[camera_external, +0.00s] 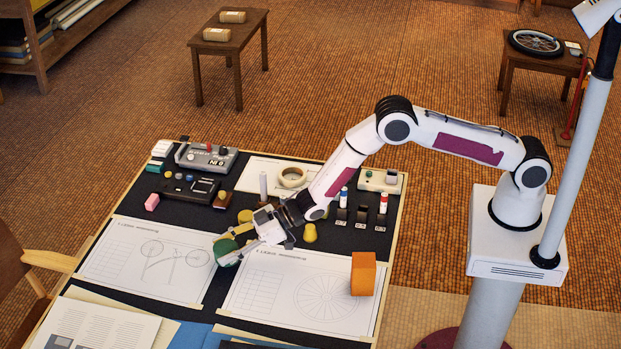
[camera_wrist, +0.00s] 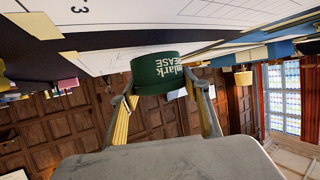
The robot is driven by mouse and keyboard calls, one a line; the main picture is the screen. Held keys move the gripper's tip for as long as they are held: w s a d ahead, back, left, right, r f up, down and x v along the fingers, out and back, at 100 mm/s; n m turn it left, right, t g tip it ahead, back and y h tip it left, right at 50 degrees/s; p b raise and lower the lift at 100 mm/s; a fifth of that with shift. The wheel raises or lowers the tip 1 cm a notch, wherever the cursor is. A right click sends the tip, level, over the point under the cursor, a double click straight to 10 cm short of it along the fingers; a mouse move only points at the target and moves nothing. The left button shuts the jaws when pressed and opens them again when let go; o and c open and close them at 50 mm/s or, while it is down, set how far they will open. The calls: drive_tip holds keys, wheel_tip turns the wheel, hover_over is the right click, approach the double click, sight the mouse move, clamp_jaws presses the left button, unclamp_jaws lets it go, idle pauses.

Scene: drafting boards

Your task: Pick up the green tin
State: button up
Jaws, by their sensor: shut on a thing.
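The green tin (camera_wrist: 158,72) is a short round can with pale lettering, held between both fingers in the wrist view. My gripper (camera_wrist: 160,92) is shut on it. In the external view the green tin (camera_external: 227,250) shows at the end of my gripper (camera_external: 228,243), over the middle of the drafting board (camera_external: 217,305), between the two drawing sheets. Part of the tin is hidden by the fingers. I cannot tell from these views how far it is above the board.
An orange block (camera_external: 362,275) stands on the right drawing sheet (camera_external: 260,290). A yellow knob-like piece (camera_external: 310,233) sits just right of my gripper. A tape roll (camera_external: 292,177), small bottles and grey devices fill the back of the board. The left drawing sheet (camera_external: 110,260) is clear.

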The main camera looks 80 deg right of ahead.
sight(225, 247)
drive_tip(key=shift+r, duration=3.85)
